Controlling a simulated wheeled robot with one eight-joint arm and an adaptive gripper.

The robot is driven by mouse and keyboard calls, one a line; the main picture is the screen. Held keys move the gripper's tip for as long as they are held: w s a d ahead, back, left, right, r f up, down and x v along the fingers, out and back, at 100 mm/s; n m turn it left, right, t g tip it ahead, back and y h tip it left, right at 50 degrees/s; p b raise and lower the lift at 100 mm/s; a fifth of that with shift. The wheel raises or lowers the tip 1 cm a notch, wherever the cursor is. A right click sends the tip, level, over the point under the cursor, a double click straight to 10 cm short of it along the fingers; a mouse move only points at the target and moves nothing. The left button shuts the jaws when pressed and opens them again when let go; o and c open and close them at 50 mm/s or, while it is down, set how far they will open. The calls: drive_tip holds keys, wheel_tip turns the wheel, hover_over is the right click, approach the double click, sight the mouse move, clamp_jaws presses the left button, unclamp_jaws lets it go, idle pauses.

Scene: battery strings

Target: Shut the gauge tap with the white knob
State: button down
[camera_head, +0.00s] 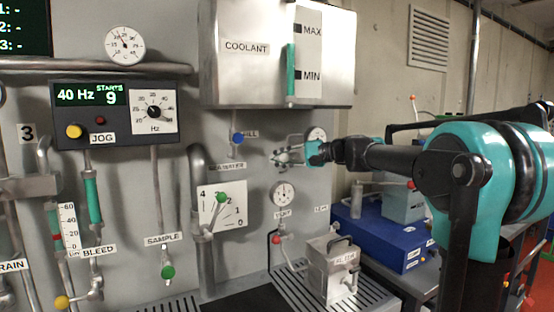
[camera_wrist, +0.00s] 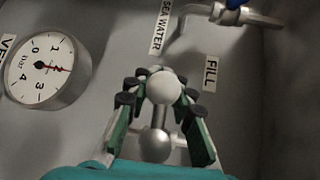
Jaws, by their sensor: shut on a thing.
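The white knob (camera_wrist: 164,87) is a pale ball on a short metal stem in the wrist view. The stem runs down to a rounded metal body (camera_wrist: 155,146), partly between my fingers. My gripper (camera_wrist: 161,91) is shut around the knob, with green fingers and dark pads on both sides of it. A round bar gauge (camera_wrist: 47,70) with a red needle is at the left of the wrist view, and below my gripper in the head view (camera_head: 283,194).
Another gauge (camera_head: 317,134) shows partly behind my arm. A red knob (camera_head: 276,239) and a metal can (camera_head: 331,270) are below.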

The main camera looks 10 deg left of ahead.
drive_tip(key=w+d+f+n+t+h, duration=0.3)
drive_tip(key=n+h, duration=0.5)
drive_tip(key=h, duration=0.4)
drive_tip(key=shift+w+d+f+t, duration=0.15)
drive_tip(key=shift+d+f+t, duration=0.7)
drive_tip(key=shift+d+t, duration=0.2)
drive_tip(key=c, duration=1.3)
unclamp_jaws()
drive_tip(key=shift+w, duration=0.1)
drive_tip(key=v, duration=1.2)
drive_tip(key=shift+a, duration=0.15)
